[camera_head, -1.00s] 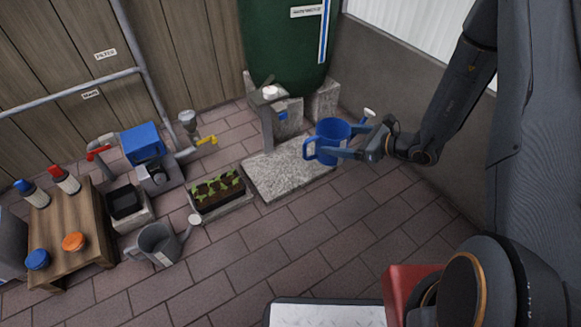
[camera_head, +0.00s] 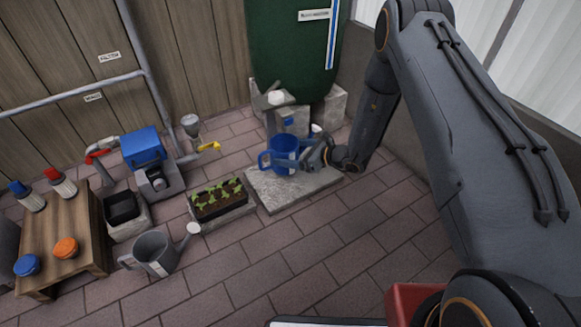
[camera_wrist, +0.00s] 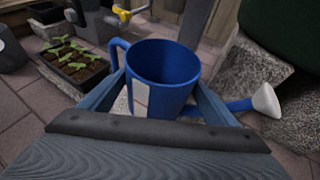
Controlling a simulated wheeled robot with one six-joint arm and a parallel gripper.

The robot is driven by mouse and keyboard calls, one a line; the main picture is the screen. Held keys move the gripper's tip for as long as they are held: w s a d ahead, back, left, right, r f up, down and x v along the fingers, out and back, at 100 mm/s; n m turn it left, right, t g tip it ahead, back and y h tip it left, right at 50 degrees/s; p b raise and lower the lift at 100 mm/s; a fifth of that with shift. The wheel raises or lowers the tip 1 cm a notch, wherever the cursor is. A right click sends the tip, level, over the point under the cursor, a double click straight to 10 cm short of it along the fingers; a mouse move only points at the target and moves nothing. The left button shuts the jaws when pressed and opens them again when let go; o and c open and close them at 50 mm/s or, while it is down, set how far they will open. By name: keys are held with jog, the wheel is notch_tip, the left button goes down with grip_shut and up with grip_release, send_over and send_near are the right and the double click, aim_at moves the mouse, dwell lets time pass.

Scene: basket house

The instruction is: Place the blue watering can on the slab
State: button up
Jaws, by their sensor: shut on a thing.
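The blue watering can (camera_head: 284,155) is upright between the fingers of my gripper (camera_head: 300,165), over the grey stone slab (camera_head: 290,195). In the wrist view the can (camera_wrist: 163,75) sits between both fingers, its handle to the left and its white-tipped spout to the right. My gripper (camera_wrist: 160,105) is shut on the can's body. I cannot tell whether the can's base touches the slab, as its underside is hidden.
A tap post (camera_head: 270,105) and the green water tank (camera_head: 295,50) stand just behind the slab. A seedling planter (camera_head: 220,200) is left of the slab, with a grey watering can (camera_head: 155,254) further left. The paved floor in front is clear.

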jog(key=shift+f+b, duration=1.3)
jog(key=shift+f, duration=1.35)
jog(key=shift+f, duration=0.2)
jog(key=o, duration=1.2)
